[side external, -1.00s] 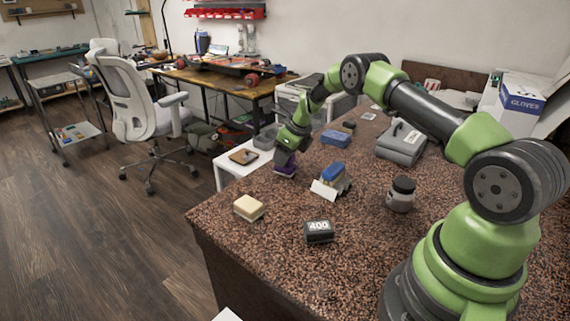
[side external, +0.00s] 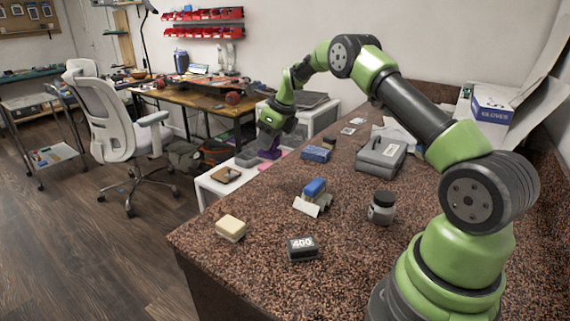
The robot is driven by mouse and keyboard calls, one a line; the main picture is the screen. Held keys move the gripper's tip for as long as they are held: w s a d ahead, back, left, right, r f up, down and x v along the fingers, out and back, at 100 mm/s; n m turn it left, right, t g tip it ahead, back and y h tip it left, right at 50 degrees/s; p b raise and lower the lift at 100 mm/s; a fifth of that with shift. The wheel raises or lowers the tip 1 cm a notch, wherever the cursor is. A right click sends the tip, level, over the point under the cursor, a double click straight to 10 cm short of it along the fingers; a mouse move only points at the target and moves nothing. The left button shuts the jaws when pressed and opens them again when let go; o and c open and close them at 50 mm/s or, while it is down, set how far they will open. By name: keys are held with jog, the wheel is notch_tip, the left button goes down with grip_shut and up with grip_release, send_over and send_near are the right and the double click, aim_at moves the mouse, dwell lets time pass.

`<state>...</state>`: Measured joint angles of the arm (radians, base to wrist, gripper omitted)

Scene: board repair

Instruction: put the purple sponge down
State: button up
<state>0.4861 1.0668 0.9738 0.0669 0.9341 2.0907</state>
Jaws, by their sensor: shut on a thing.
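My gripper (side external: 270,146) is shut on the purple sponge (side external: 268,154), at the far left edge of the speckled brown counter (side external: 350,255). The jaws hide part of the sponge. A flat pink patch (side external: 266,167) shows just below it. I cannot tell whether the sponge touches the patch or hangs a little above it.
A cream sponge (side external: 230,228), a black block marked 400 (side external: 302,249), a blue-topped block with white cards (side external: 314,193), a blue block (side external: 316,154), a dark jar (side external: 381,207) and a grey case (side external: 381,158) stand on the counter. A white side table (side external: 212,184) adjoins it.

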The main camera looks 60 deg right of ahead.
jog(key=s+d+m+h, duration=0.2)
jog(key=s+d+m, duration=0.55)
jog(key=d, duration=0.65)
jog(key=shift+n, duration=0.75)
jog(key=shift+s+d+f, duration=0.15)
jog(key=shift+s+f, duration=0.15)
jog(key=shift+f, duration=1.25)
jog(key=shift+s+d+f, duration=0.1)
jog(key=shift+s+f, duration=0.25)
jog(key=shift+f, duration=1.2)
jog(key=shift+s+d+f, duration=0.15)
jog(key=shift+s+f, duration=0.15)
jog(key=shift+f, duration=1.25)
jog(key=shift+f, duration=0.15)
jog(key=o, duration=0.9)
